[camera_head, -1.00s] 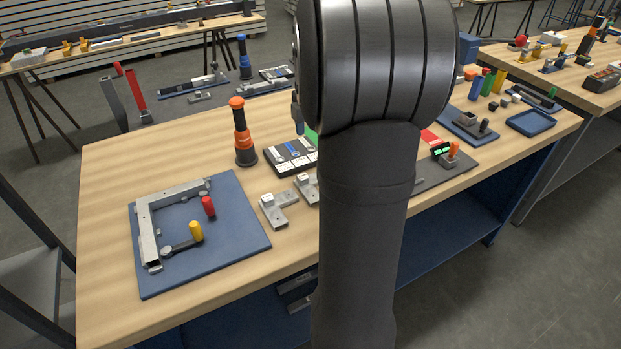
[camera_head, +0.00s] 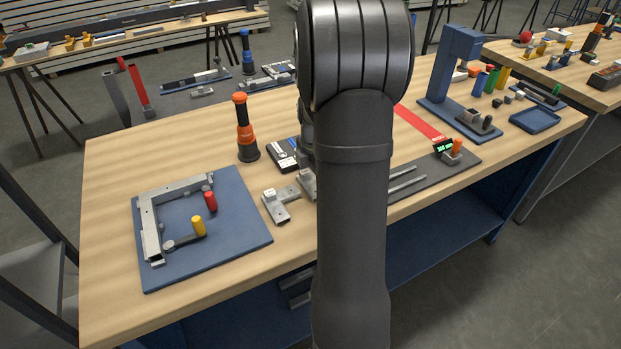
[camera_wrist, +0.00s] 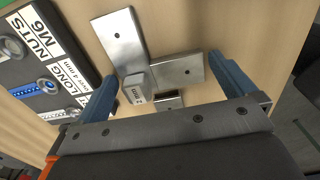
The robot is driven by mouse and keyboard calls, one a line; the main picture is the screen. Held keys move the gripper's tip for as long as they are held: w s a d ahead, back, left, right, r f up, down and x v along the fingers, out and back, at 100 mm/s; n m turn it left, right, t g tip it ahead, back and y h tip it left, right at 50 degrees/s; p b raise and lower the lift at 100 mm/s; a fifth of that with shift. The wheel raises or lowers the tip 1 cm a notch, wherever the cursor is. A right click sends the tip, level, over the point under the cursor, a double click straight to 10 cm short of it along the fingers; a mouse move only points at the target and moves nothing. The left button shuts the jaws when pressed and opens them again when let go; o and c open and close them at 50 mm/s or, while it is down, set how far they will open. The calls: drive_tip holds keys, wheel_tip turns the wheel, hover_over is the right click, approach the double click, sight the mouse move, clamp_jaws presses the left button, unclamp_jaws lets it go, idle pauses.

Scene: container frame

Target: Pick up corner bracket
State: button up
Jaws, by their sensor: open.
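A silver corner bracket (camera_wrist: 176,73) lies on the wooden table in the wrist view. It has two flat arms with holes and a small labelled block at the corner. My gripper (camera_wrist: 164,68) is open, its blue fingers on either side of the bracket, with no grip on it. Part of another metal piece (camera_wrist: 168,103) shows behind the gripper's edge. In the head view one corner bracket (camera_head: 279,204) lies right of the blue fixture board, and a second (camera_head: 307,184) is partly hidden by my arm. My gripper is mostly hidden there.
A dark parts tray (camera_wrist: 44,75) labelled for nuts and screws lies left of the bracket. The blue board (camera_head: 232,235) holds a metal frame and red and yellow clamps. An orange-black tool (camera_head: 243,128) stands upright behind. A blue press (camera_head: 459,70) stands at right.

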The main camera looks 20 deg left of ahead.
drive_tip(key=shift+f, duration=0.1)
drive_tip(key=shift+c, duration=0.2)
drive_tip(key=c, duration=0.7)
